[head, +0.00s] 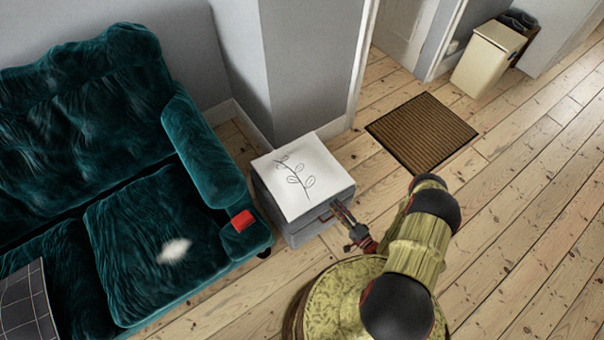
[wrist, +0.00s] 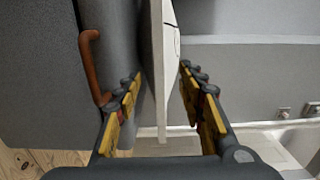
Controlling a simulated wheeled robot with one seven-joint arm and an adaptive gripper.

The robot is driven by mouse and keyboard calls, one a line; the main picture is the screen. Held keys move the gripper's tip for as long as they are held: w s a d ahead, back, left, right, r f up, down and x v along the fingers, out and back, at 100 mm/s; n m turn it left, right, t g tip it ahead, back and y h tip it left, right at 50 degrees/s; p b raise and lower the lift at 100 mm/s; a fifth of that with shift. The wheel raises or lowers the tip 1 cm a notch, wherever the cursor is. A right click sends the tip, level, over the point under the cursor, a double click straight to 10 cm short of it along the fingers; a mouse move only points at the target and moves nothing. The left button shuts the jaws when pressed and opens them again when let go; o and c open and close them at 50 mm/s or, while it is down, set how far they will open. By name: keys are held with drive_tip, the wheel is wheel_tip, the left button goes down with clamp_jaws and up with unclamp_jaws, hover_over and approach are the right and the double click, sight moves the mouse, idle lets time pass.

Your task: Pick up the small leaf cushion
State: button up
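The small leaf cushion (head: 301,176) is white with a dark leafy sprig drawn on it. It lies flat on a small grey cabinet (head: 306,231). My gripper (head: 339,208) is at the cabinet's front right side, by the cushion's near edge. In the wrist view my gripper (wrist: 160,76) is open, with one finger on either side of the cushion (wrist: 158,45), which shows edge-on. I see no clear contact between the fingers and the cushion. The grey cabinet (wrist: 110,40) fills the left of that view.
A brown handle (wrist: 89,65) sticks out of the cabinet front, close to the left finger. A teal velvet sofa (head: 150,235) stands left of the cabinet, with a red item (head: 243,221) on its arm. A brown doormat (head: 421,132) and a beige bin (head: 487,60) are farther back. Floorboards at right are clear.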

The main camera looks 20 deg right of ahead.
sight(320, 191)
drive_tip(key=b+x, duration=0.1)
drive_tip(key=x, duration=0.4)
drive_tip(key=shift+w+a+f, duration=0.1)
drive_tip(key=shift+w, duration=0.05)
drive_tip(key=b+x, duration=0.2)
drive_tip(key=x, duration=0.2)
drive_tip(key=shift+f+b, duration=0.15)
drive_tip(key=shift+b, duration=0.15)
drive_tip(key=shift+w+a, duration=0.2)
drive_tip(key=shift+w, duration=0.35)
drive_tip(key=shift+c, duration=1.1)
drive_tip(key=c, duration=0.7)
drive_tip(key=shift+r, duration=0.2)
